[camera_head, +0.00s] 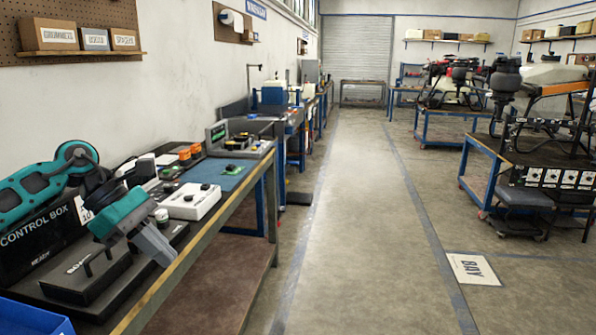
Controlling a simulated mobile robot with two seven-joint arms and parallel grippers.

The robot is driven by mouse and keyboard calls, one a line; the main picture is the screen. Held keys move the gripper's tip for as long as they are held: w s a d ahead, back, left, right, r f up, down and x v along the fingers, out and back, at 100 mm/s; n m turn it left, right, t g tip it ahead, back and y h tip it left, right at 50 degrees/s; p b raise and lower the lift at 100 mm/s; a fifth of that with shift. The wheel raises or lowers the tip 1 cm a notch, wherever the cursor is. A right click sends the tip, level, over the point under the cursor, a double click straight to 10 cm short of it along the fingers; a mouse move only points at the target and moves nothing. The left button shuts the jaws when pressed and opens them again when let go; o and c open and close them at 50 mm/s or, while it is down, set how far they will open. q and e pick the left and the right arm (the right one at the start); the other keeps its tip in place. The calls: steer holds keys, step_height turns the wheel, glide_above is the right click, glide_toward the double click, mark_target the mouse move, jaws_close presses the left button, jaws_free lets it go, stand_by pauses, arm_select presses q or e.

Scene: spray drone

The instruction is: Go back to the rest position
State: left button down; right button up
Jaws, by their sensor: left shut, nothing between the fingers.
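My left arm, teal and black, comes in from the left edge and bends over the near end of the workbench (215,240). My left gripper (160,249), with a teal body and grey fingers, points down and to the right above the bench's front part. It is shut and holds nothing. It is in front of a black stand on a dark base plate and partly hides what is behind it. A black box marked "CONTROL BOX" (35,240) is under the arm. My right gripper is not in view.
A white box with knobs (190,201) and a blue mat (222,172) lie on the bench beyond the gripper. A blue bin (32,318) is at the lower left corner. The concrete floor aisle (365,220) is clear. Drones stand on blue-framed carts (482,165) at right.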

arm_select(q)
steer(key=s+d+f+n+t+h, duration=0.1)
steer(key=d+f+n+t+h, duration=0.15)
steer(key=d+n+h, duration=0.6)
steer(key=s+d+f+n+t+h, duration=0.25)
steer(key=d+n, duration=0.35)
steer(key=d, duration=0.5)
steer(key=s+a+f+n+t+y, duration=0.15)
steer(key=f+n+t+y, duration=0.45)
steer(key=n, duration=0.7)
steer(key=s+a+f+n+t+y, duration=0.1)
steer(key=a+f+n+t+y, duration=0.35)
steer(key=n, duration=0.85)
steer(key=s+a+f+n+g+y, duration=0.2)
steer(key=s+f+n+y, duration=0.1)
steer(key=s+f+n, duration=0.2)
steer(key=s+a+f+n+g+y+p, duration=0.1)
steer(key=s+a+f+n+g+y, duration=0.1)
steer(key=s+f+n, duration=0.4)
step_height(320, 180, down, 4)
steer(key=shift+s+f+y, duration=0.2)
steer(key=shift+s+y, duration=0.55)
steer(key=shift+s, duration=0.25)
